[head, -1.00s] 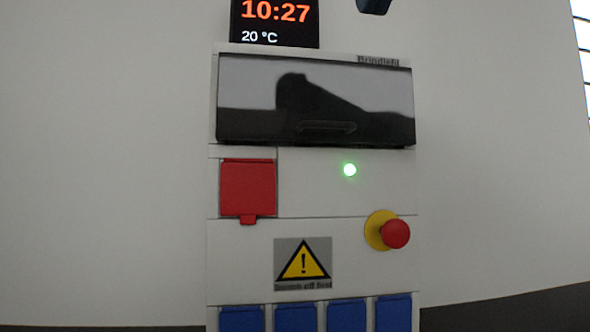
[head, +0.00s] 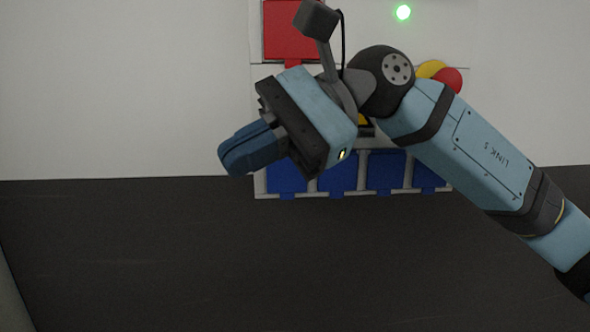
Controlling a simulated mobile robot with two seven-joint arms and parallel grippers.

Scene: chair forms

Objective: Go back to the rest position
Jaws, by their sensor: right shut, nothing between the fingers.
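My right gripper (head: 224,162) is in the head view, left of the middle, with its blue fingers together and nothing between them. It points left and slightly down, in front of the lower left part of the wall panel. My right arm comes in from the lower right and covers much of the panel's lower half. My left gripper is not in view.
The wall panel carries a red socket cover (head: 291,32), a green lamp (head: 403,12), a red button (head: 446,80) on yellow, partly hidden, and several blue socket covers (head: 386,172) at the bottom. The dark area (head: 200,260) below is clear.

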